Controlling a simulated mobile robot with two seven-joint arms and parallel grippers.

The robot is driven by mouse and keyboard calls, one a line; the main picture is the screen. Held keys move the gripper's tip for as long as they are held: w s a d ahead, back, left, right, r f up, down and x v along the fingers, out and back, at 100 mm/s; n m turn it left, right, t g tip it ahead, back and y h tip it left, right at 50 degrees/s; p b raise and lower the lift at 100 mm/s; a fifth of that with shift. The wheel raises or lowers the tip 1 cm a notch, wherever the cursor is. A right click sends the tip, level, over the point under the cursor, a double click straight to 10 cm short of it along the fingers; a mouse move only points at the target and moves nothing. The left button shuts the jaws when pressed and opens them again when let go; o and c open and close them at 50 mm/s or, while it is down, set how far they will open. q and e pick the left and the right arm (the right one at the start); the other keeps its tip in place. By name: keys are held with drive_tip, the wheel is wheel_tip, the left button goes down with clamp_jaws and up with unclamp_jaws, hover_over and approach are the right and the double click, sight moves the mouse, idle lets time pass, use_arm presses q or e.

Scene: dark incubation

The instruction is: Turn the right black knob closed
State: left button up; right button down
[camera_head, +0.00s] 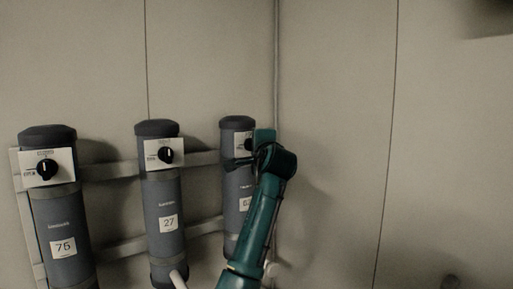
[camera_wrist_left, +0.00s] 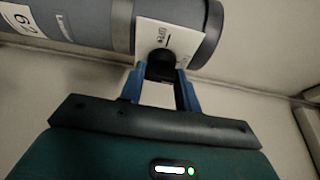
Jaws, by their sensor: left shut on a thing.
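The right black knob (camera_wrist_left: 160,65) sits on a white plate (camera_wrist_left: 165,38) near the capped end of a grey cylinder labelled 62. In the head view the knob (camera_head: 248,145) is partly hidden beside my teal arm. My left gripper (camera_wrist_left: 159,76) has its two blue fingers on either side of the knob, shut on it. In the head view my left gripper (camera_head: 264,138) is at the right cylinder (camera_head: 233,190) and covers part of its plate. The print on the plate is too blurred to read the knob's setting. My right gripper is not in view.
The middle cylinder (camera_head: 167,215), labelled 27, and the left cylinder (camera_head: 62,225), labelled 76, have similar black knobs (camera_head: 165,154) (camera_head: 47,169). Wall rails (camera_head: 110,169) run behind the cylinders. Bare wall lies to the right.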

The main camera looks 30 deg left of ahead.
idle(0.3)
use_arm(q)
drive_tip(key=o, duration=1)
drive_tip(key=shift+d, duration=0.1)
drive_tip(key=b+v, duration=0.3)
drive_tip(key=v, duration=1)
drive_tip(key=shift+s+r+b, duration=0.1)
drive_tip(key=shift+b, duration=0.25)
